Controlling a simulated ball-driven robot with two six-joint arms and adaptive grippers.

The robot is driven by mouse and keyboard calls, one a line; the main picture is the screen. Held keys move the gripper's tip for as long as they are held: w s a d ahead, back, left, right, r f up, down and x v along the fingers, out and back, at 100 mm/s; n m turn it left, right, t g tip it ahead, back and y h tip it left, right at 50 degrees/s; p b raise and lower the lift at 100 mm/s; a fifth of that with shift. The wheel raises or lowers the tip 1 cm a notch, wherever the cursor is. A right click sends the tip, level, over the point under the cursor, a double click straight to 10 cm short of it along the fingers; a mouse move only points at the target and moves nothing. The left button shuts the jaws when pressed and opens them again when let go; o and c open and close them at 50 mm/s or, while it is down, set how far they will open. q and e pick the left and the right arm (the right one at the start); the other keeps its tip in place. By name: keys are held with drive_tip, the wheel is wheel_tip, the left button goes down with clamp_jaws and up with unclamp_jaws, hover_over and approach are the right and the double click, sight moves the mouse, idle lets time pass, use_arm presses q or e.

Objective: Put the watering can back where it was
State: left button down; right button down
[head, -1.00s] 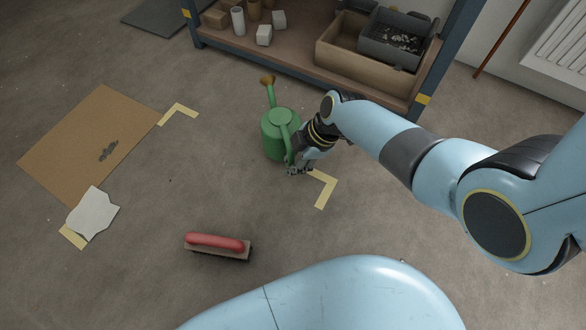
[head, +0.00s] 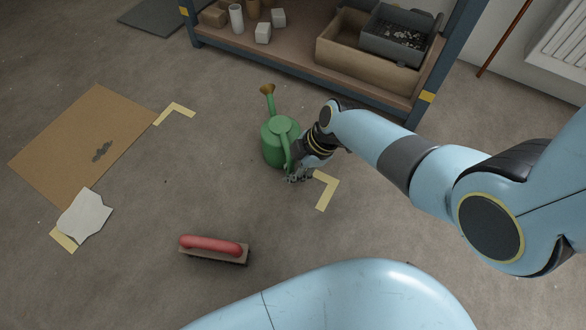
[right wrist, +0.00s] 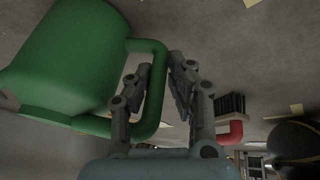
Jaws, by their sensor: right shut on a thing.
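The green watering can (head: 272,148) has a brown rose on its spout. In the head view it is upright between the shelf unit and the brush; I cannot tell whether its base touches the floor. My right gripper (head: 293,175) is at the can's handle, on the near side, and is shut on it. In the right wrist view the can (right wrist: 65,65) fills the upper left, and its handle passes by the fingers (right wrist: 165,80). Yellow tape corners lie on the floor: one (head: 176,110) left of the can, one (head: 328,190) just right of my gripper. My left gripper is not in view.
A red-handled brush (head: 212,246) lies on the near floor. A stained cardboard sheet (head: 70,140) lies at left, with a white rag (head: 85,215) over another tape piece (head: 64,240). A shelf unit (head: 300,65) with boxes stands behind.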

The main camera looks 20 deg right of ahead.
drive_tip(key=shift+w, duration=0.15)
drive_tip(key=c, duration=1.2)
unclamp_jaws()
drive_tip(key=shift+f, duration=0.1)
